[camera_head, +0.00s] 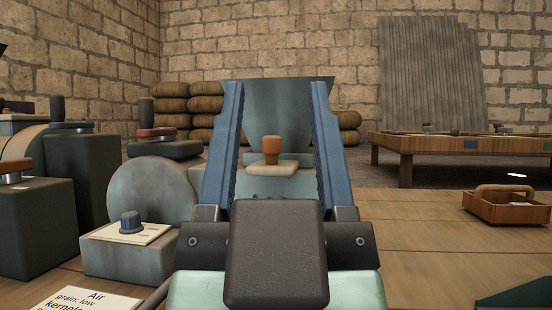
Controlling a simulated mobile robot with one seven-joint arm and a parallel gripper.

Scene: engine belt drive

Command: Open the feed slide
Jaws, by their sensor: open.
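An upright brown knob (271,147) stands on a flat pale plate (271,169), which looks like the feed slide. It is below the front of a grey-green hopper (278,110). My gripper (277,86) is open and empty, its two blue fingers pointing away from me. The knob shows in the gap between the fingers, apart from both in the picture. How far the fingertips are from it in depth, I cannot tell. The plate's lower edge and what lies under it are partly hidden by my gripper's body.
At the left stand a round grey housing with a blue dial (131,221) and dark blocks with handles (80,165). A paper card (88,300) lies at the front left. A brown carry tray (503,208) sits on the boards at right. A wooden table (405,145) and sacks (170,105) are behind.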

